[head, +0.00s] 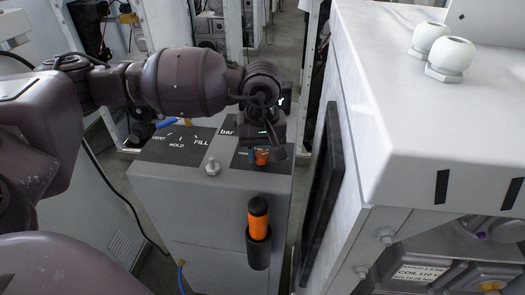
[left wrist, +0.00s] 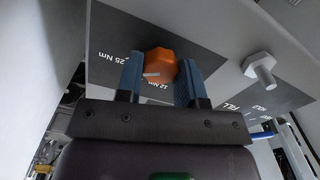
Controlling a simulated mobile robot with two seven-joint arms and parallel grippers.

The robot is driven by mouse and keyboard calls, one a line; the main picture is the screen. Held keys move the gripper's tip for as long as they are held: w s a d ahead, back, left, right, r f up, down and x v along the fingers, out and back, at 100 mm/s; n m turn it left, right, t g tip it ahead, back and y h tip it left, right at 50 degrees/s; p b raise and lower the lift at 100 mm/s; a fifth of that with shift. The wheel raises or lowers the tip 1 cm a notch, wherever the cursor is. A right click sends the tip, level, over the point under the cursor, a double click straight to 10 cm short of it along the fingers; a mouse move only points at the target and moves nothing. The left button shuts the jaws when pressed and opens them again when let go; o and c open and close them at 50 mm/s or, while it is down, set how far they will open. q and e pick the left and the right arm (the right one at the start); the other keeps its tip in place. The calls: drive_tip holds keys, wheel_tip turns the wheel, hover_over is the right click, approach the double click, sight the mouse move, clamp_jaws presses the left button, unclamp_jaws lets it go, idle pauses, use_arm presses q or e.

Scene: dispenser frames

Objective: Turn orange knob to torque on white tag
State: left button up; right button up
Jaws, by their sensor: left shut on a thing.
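The orange knob (head: 262,157) sits on a dark panel on top of the grey cabinet, partly hidden under my left gripper (head: 264,148). In the left wrist view the orange knob (left wrist: 160,62) lies between the two blue fingers of my left gripper (left wrist: 160,80), which is shut on it. I cannot make out a separate white tag. My right gripper is not in view.
An orange-handled tool (head: 258,207) stands in a dark holder on the cabinet (head: 205,195) front. A hex bolt (head: 212,167) stands up left of the knob, beside the VENT/HOLD/FILL panel (head: 170,146). A large white housing (head: 420,130) stands close on the right.

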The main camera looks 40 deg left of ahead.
sight(262, 155)
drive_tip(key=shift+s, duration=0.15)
use_arm(q)
drive_tip(key=o, duration=0.9)
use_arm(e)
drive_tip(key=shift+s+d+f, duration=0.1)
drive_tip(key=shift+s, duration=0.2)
use_arm(q)
drive_tip(key=shift+r, duration=0.25)
wheel_tip(262, 155, up, 10)
drive_tip(key=shift+r+p, duration=0.15)
drive_tip(key=shift+p, duration=0.75)
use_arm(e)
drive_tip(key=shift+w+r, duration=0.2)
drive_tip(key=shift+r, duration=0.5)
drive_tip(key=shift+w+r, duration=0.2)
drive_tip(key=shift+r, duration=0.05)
